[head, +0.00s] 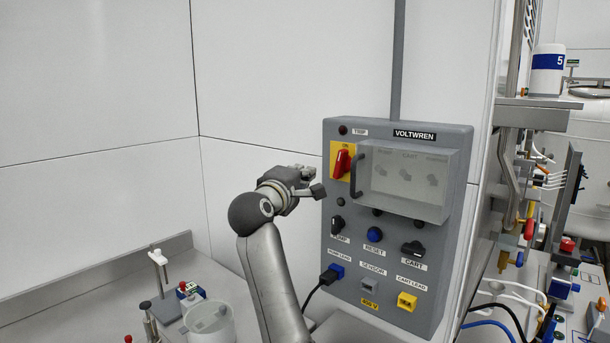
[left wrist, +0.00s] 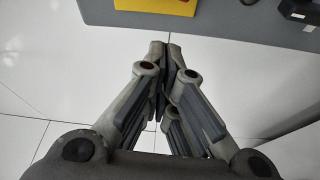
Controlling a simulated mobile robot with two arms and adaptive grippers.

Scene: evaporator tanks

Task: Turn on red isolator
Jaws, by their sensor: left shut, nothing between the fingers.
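The red isolator (head: 342,163) is a red rotary handle on a yellow plate at the upper left of the grey control panel (head: 465,165). The handle stands near upright, tilted slightly, close to the "ON" mark. My left gripper (head: 312,182) is just left of the panel's left edge, a little lower than the isolator and apart from it. Its fingers are shut and empty. My right gripper is not in view.
A clear cover with a dark handle (head: 357,175) sits right of the isolator. Knobs, a blue reset button (head: 375,234) and a plugged black cable (head: 328,277) lie below. A counter at lower left holds a beaker (head: 208,322). The space above my gripper is clear.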

